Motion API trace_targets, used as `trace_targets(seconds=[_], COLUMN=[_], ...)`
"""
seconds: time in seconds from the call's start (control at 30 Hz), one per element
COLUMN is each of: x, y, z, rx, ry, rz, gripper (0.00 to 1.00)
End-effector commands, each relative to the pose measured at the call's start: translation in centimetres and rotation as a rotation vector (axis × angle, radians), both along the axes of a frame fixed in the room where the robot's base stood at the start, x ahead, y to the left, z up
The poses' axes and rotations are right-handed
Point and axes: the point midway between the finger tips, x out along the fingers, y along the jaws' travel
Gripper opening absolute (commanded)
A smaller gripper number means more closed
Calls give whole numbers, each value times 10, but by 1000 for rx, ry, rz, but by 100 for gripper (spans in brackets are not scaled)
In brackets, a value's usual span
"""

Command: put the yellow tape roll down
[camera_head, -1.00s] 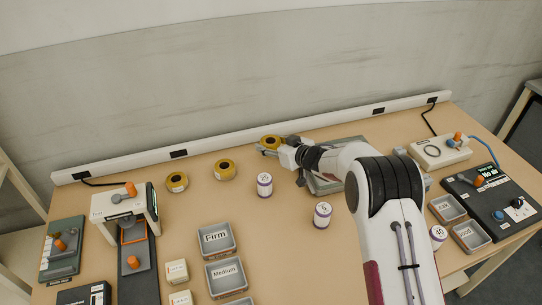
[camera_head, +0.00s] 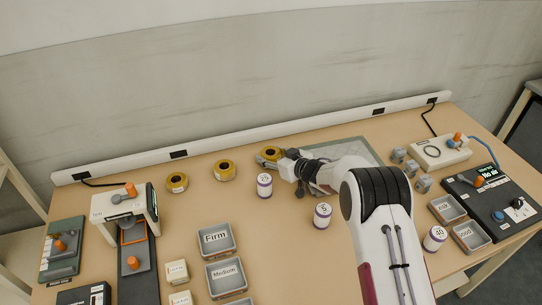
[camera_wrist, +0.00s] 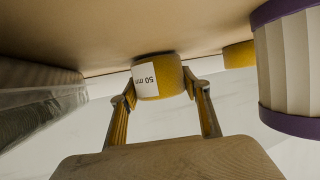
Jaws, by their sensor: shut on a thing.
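A yellow tape roll (camera_head: 267,153) with a dark core is at the back middle of the table in the head view. My gripper (camera_head: 273,160) is shut on it from the right. In the wrist view the same tape roll (camera_wrist: 172,75), with a white "50 mm" label, sits between the two fingers of my gripper (camera_wrist: 160,88). The wrist picture is upside down, with the tabletop above. The roll is very close to the tabletop; I cannot tell whether it touches.
Two more yellow rolls (camera_head: 177,182) (camera_head: 225,170) stand to the left. A white-and-purple roll (camera_head: 264,185) stands just in front, close beside my gripper, and another (camera_head: 322,215) is nearer. A grey mat (camera_head: 352,148) lies to the right. A white rail (camera_head: 220,143) runs behind.

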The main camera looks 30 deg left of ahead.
Motion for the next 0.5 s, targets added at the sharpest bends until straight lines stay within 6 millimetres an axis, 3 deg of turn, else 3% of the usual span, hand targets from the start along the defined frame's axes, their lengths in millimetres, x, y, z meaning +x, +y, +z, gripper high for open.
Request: trace_targets(seconds=[0.47, 0.5], x=[0, 0], y=[0, 0], z=[-4, -4], rx=[0, 0], ry=[1, 1], rz=[0, 0], gripper=[25, 54])
